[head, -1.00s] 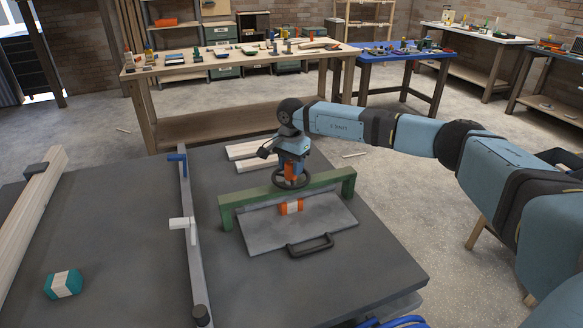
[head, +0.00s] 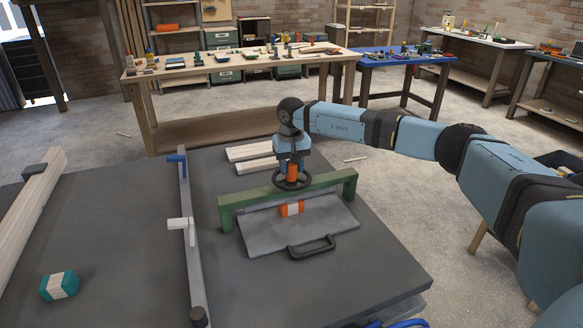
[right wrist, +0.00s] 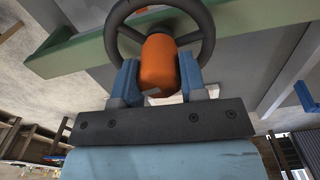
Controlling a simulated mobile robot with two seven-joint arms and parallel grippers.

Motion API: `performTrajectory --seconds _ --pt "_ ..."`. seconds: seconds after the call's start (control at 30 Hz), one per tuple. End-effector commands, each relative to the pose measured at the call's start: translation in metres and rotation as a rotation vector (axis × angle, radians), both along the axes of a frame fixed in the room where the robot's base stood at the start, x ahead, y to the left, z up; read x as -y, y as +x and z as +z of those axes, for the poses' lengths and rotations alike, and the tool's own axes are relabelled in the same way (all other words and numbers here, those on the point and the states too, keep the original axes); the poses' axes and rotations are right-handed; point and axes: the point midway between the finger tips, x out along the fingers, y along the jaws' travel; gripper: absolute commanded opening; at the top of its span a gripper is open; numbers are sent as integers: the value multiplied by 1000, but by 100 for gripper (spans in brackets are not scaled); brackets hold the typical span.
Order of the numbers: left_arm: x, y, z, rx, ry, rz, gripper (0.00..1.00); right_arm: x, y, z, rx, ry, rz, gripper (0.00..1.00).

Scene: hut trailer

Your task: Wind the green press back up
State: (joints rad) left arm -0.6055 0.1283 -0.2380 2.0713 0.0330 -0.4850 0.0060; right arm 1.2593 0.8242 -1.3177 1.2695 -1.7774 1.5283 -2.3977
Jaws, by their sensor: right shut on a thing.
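The green press (head: 335,181) stands on the dark table as a green frame over a grey plate (head: 265,230) with a black handle. A black handwheel (head: 291,179) with an orange hub (right wrist: 159,62) sits on top of its crossbar. My right gripper (head: 292,165) points down over the wheel. In the right wrist view its blue fingers (right wrist: 158,82) are shut on the orange hub, one on each side. An orange and white block (head: 291,208) shows under the crossbar, on the plate; I cannot tell whether the press touches it. My left gripper is not in view.
A teal and white block (head: 59,286) and long timber (head: 30,205) lie further left. Pale boards (head: 254,151) lie behind the press.

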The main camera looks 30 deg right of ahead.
Motion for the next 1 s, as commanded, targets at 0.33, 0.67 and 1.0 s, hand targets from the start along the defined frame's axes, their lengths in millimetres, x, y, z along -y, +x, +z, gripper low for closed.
performTrajectory --seconds 0.33,0.67,1.0 --pt "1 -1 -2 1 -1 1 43 -1 0 1 2 0 145 15" --pt "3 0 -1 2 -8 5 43 -1 0 1 1 1 174 15" --pt "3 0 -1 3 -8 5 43 -1 0 0 0 1 173 62"
